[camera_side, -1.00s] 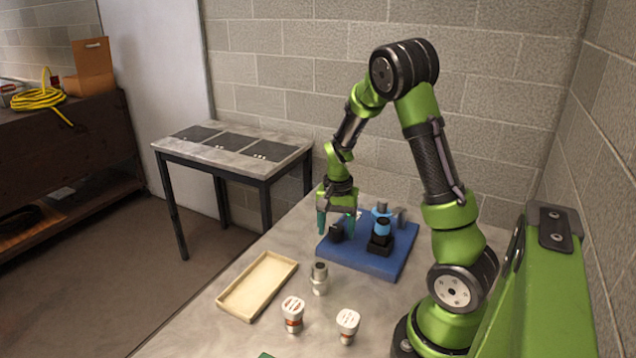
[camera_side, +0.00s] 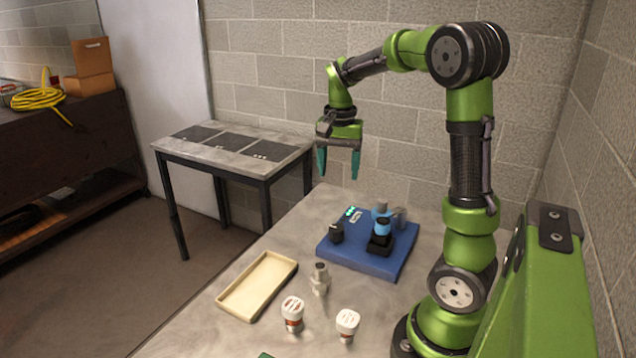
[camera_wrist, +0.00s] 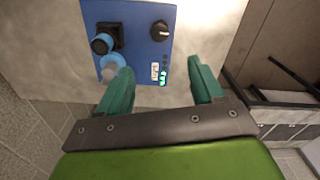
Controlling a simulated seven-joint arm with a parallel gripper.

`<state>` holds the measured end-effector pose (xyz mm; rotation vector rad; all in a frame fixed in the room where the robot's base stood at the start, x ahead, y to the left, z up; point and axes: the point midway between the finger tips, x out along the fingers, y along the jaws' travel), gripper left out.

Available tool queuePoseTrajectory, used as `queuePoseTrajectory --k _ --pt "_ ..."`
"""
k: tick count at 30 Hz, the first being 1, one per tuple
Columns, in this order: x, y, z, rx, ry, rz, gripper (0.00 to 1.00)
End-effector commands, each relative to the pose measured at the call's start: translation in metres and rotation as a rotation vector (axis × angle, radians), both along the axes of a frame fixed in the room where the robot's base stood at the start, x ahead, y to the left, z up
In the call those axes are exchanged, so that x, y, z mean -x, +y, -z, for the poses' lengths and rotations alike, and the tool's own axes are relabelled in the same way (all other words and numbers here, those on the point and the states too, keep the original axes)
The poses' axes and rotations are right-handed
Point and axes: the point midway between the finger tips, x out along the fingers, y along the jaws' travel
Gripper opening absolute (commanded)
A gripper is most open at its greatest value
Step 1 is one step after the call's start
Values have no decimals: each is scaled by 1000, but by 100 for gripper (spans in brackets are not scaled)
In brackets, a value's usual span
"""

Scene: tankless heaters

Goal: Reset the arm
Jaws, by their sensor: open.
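My gripper (camera_side: 338,162) has teal fingers and a green body. It is open and empty, held in the air above the far left part of the blue board in the side view. In the wrist view my gripper (camera_wrist: 163,88) has its fingers spread apart with nothing between them. The blue board (camera_side: 365,262) lies on the table and carries a black knob (camera_side: 336,232), a blue and black fitting (camera_side: 381,236) and lit green marks (camera_side: 352,211). The blue board also shows in the wrist view (camera_wrist: 135,40), beyond the fingers.
A shallow tan tray (camera_side: 233,298), a metal fitting (camera_side: 320,279) and two white-capped containers (camera_side: 293,313) (camera_side: 347,325) stand on the table (camera_side: 285,238). A side table (camera_side: 240,150) with dark panels stands behind left. A block wall is behind my arm.

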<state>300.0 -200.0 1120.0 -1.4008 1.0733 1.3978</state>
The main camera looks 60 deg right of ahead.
Motion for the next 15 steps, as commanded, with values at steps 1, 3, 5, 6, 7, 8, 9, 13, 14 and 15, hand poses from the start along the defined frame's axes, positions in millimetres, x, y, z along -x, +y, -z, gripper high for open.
queuePoseTrajectory --k 1,3,5,6,7,8,9,13,14,15 --pt "0 0 -3 0 -1 -1 67" --pt "0 0 -4 -1 0 -1 67" --pt "0 0 -4 -1 1 -1 67" --pt "0 0 -4 -1 1 -1 67" --pt "0 0 -4 -1 1 -1 67" --pt "0 0 -4 -1 1 -1 67" --pt "0 0 -4 -1 1 -1 67" --pt "-1 -1 -4 8 -6 -21 67" --pt "-2 -2 -2 11 -12 -34 67" --pt "-2 2 4 9 -18 -63 67"
